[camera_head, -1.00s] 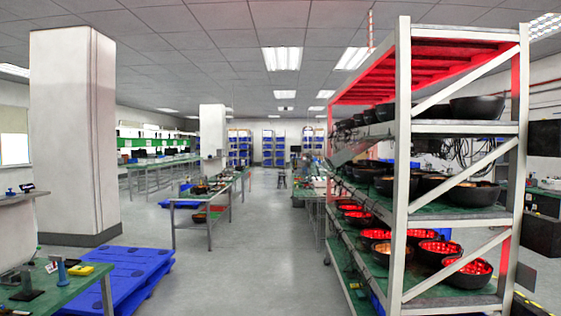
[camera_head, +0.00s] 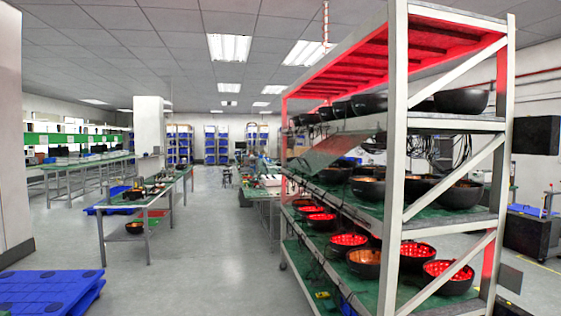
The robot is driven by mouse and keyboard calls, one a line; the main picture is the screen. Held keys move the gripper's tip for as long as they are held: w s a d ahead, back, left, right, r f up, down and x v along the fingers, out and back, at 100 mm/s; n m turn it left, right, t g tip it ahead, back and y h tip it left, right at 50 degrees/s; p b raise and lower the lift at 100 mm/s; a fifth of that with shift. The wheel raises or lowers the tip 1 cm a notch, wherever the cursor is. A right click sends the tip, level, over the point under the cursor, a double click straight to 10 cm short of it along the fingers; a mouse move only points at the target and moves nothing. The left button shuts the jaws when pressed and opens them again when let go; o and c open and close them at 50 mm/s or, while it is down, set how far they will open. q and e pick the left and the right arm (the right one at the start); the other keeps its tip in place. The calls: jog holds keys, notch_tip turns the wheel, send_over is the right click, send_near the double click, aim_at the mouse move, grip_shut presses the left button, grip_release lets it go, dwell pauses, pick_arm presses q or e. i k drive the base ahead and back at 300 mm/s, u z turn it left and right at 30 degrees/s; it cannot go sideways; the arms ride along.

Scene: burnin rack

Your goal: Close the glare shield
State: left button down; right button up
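A tilted, reddish see-through panel (camera_head: 334,150), which looks like the glare shield, hangs on the left side of the tall rack (camera_head: 397,150). It slopes at about the height between the top and middle shelves, below the row of black bowls. Its far end and hinge are too small to make out. Neither of my grippers is in view.
The rack holds several black bowls (camera_head: 462,101), some glowing red inside (camera_head: 448,272). Blue pallets (camera_head: 45,290) lie at the lower left. A green-topped table (camera_head: 150,190) stands further back. The grey floor (camera_head: 205,270) left of the rack is clear.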

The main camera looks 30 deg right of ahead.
aim_at(333, 148)
jog(key=z, duration=0.35)
jog(key=i, duration=1.1)
jog(key=z, duration=1.6)
jog(key=i, duration=0.65)
jog(key=z, duration=0.6)
